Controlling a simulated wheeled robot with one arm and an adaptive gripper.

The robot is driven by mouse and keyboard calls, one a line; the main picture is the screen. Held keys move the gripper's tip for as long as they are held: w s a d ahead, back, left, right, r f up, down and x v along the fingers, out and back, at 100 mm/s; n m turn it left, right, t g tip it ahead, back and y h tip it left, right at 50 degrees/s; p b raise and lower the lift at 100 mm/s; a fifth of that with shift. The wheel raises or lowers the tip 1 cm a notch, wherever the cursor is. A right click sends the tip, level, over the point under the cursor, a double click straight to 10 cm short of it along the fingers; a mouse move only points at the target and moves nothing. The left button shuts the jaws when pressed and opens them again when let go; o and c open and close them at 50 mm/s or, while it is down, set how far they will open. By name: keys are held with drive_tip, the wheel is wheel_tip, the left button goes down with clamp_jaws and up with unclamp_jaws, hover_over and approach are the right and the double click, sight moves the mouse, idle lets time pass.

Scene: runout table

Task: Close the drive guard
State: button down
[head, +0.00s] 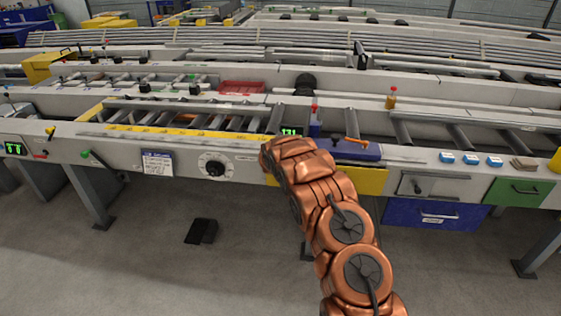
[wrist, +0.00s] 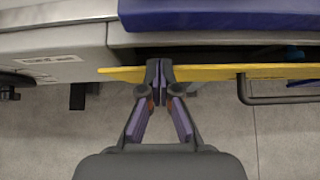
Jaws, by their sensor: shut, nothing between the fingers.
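The drive guard looks to be the yellow panel (head: 362,181) on the front of the table, below a blue block (head: 352,150). My arm hides its middle in the head view. In the wrist view the yellow panel (wrist: 215,72) shows edge-on as a thin strip, with a dark bar handle (wrist: 275,100) on its near side. A dark gap lies between the panel and the table body, so the guard stands open. My gripper (wrist: 158,68) is shut and empty, its tips at the panel's edge, left of the handle. Contact is unclear. The head view hides the gripper behind my arm.
A dial (head: 214,165) is on the table front to the left. A grey drawer (head: 420,186), a blue drawer (head: 432,213) and a green drawer (head: 518,191) are to the right. A black object (head: 201,231) lies on the floor. The floor in front is otherwise mostly clear.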

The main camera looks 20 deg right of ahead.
drive_tip(key=shift+s+a+f+b, duration=0.1)
drive_tip(key=shift+a+f+b, duration=0.05)
drive_tip(key=shift+b, duration=0.2)
drive_tip(key=w+d+r+b+v, duration=0.1)
drive_tip(key=r+b+v, duration=0.1)
drive_tip(key=v, duration=0.9)
drive_tip(key=shift+r+b, duration=0.25)
drive_tip(key=shift+b, duration=0.65)
